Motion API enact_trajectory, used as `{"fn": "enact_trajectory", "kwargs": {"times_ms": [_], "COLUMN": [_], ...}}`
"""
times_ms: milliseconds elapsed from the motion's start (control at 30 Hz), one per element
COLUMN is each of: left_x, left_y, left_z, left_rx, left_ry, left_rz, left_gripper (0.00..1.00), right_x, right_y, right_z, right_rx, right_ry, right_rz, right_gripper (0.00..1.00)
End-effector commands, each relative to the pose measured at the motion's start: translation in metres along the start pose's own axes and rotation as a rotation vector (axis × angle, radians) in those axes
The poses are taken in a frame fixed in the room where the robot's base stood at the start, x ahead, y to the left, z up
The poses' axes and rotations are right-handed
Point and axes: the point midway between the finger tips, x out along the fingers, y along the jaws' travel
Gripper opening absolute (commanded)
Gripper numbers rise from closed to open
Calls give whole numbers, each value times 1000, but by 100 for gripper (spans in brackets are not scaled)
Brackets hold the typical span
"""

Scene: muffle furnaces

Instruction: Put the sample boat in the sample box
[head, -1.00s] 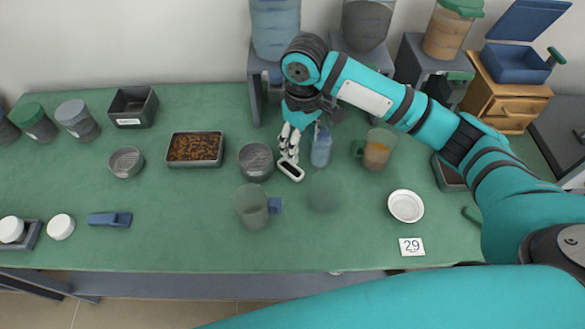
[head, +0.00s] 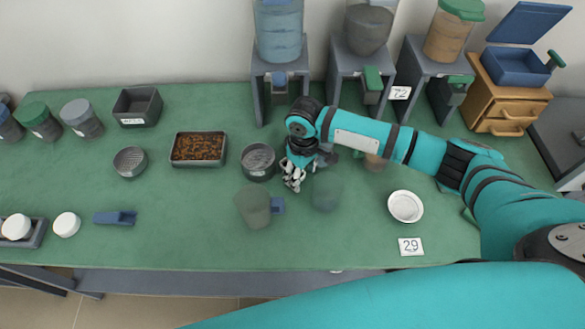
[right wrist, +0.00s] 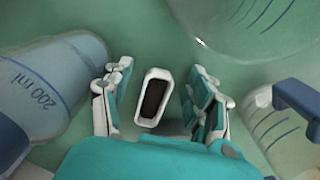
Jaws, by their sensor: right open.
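The sample boat (right wrist: 153,97), a small white oblong tray with a dark inside, lies between the fingers of my right gripper (right wrist: 160,100) in the right wrist view. A gap shows on each side, so the open fingers are around it without visibly touching. In the head view my right gripper (head: 293,180) points down at the green table and hides the boat. A dark grey open box (head: 137,107) with a white label, apparently the sample box, stands at the back left; its label is too small to read surely. My left gripper is not in view.
A blue 200 ml vessel (right wrist: 45,90) stands close beside the fingers. A clear jug (head: 254,206), a faint glass vessel (head: 326,191) and a round grey tin (head: 258,161) crowd the gripper. A brown-filled tray (head: 198,148) lies left. The front middle of the table is clear.

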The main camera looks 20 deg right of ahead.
Motion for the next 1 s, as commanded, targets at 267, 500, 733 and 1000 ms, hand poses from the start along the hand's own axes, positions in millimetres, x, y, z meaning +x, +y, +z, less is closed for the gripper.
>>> {"fn": "enact_trajectory", "kwargs": {"times_ms": [267, 500, 733, 1000], "left_x": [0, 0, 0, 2], "left_y": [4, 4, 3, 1], "left_z": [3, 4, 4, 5], "left_rx": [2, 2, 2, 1], "left_ry": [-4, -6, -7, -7], "left_rz": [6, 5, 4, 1], "left_gripper": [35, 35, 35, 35], "right_x": [0, 0, 0, -21], "right_y": [0, 0, 0, 0], "right_z": [0, 0, 0, -1], "right_rx": [-1, -1, -1, -2], "right_ry": [0, 0, 1, 5], "right_rz": [0, 0, 0, 0], "right_gripper": [43, 12, 0, 0]}}
